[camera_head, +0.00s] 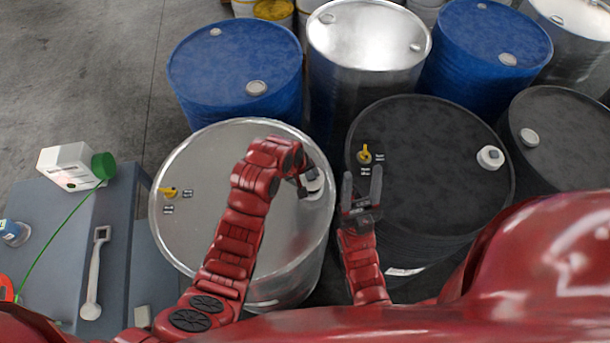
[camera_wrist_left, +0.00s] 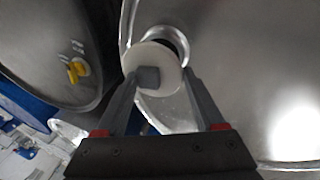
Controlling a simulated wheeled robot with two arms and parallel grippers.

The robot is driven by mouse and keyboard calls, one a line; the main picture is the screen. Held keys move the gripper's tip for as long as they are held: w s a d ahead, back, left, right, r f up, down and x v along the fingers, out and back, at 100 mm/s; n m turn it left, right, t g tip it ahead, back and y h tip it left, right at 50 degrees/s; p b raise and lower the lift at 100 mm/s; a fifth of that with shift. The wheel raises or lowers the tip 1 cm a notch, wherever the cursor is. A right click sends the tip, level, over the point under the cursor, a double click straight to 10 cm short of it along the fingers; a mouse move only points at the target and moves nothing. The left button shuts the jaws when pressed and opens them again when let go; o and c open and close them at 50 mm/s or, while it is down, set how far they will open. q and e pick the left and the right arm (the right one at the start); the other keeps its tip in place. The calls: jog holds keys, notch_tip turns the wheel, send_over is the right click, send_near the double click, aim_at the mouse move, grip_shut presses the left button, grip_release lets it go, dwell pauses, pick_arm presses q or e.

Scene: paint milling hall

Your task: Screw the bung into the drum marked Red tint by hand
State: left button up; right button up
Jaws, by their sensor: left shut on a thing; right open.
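A white bung (camera_wrist_left: 166,58) with a grey square head is between the fingers of my left gripper (camera_wrist_left: 160,80), which is shut on it. It is at the bung opening of the silver drum (camera_head: 215,220); a dark crescent of the opening (camera_wrist_left: 180,45) shows beside it. I cannot tell whether it touches the threads. In the head view my left gripper (camera_head: 308,185) is over the drum's right rim, partly hiding the bung (camera_head: 313,180). My right gripper (camera_head: 362,188) is open and empty above the left edge of the black drum (camera_head: 430,130). Drum labels are too small to read.
The black drum carries a yellow tap (camera_head: 365,154) and a white bung (camera_head: 490,157). Blue drums (camera_head: 235,65) and another silver drum (camera_head: 368,40) stand close behind.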

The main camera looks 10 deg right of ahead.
aim_at(304, 181)
pick_arm(q)
jog(key=shift+f, duration=0.2)
dwell(0.4)
jog(key=shift+f+b, duration=0.45)
jog(key=shift+b, duration=0.1)
jog(key=shift+f+b, duration=0.2)
jog(key=shift+b, duration=0.1)
jog(key=shift+f+b, duration=0.55)
jog(key=shift+f, duration=0.35)
dwell(0.3)
jog(key=o, duration=1.4)
jog(key=shift+c, duration=0.2)
